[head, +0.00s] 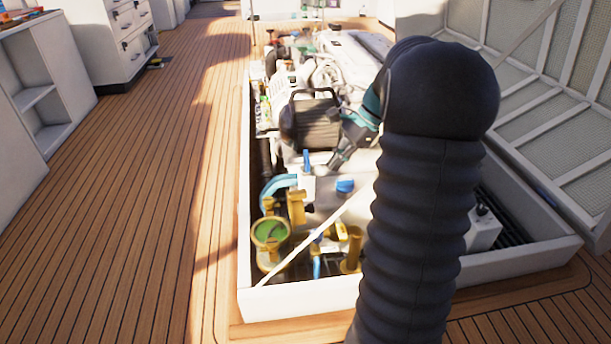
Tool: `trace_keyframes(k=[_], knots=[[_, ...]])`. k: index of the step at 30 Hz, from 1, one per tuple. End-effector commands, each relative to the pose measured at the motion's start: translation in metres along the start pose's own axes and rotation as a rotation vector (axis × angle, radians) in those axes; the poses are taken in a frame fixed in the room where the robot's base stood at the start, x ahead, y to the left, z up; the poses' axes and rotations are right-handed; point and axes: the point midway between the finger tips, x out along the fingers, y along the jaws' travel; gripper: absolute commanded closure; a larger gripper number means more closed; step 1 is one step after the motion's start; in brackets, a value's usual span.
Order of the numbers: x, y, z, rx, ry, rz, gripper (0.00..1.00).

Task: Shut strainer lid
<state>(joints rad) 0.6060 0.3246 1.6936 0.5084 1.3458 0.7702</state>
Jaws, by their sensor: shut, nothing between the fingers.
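The brass strainer (270,233) stands near the front left corner of the open engine hatch. Its round top shows a green face inside a brass rim. I cannot tell at this size whether that face is the lid or the inside of the bowl. My gripper (333,166) is shut and empty. It points down and left over the engine bay, behind and to the right of the strainer, and is clear of it. My dark arm sleeve covers the right part of the bay.
A pale blue curved hose (277,187) and a brass fitting (296,207) stand just behind the strainer. A dark ribbed box (315,122) sits beside my gripper. A thin pale rod (310,240) slants across the bay's front. White coaming (300,301) edges the hatch; deck lies open left.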

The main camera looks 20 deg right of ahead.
Motion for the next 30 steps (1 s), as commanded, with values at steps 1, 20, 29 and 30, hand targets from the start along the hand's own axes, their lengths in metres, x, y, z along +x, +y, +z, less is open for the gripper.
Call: trace_keyframes(k=[1,20,29,30], knots=[[-0.002,-0.006,-0.019,0.068,-0.032,-0.006,1.00],[0.032,-0.019,-0.075,0.301,-0.154,-0.027,1.00],[0.088,-0.022,-0.066,0.299,-0.153,-0.027,1.00],[0.095,-0.022,-0.065,0.300,-0.153,-0.027,1.00]])
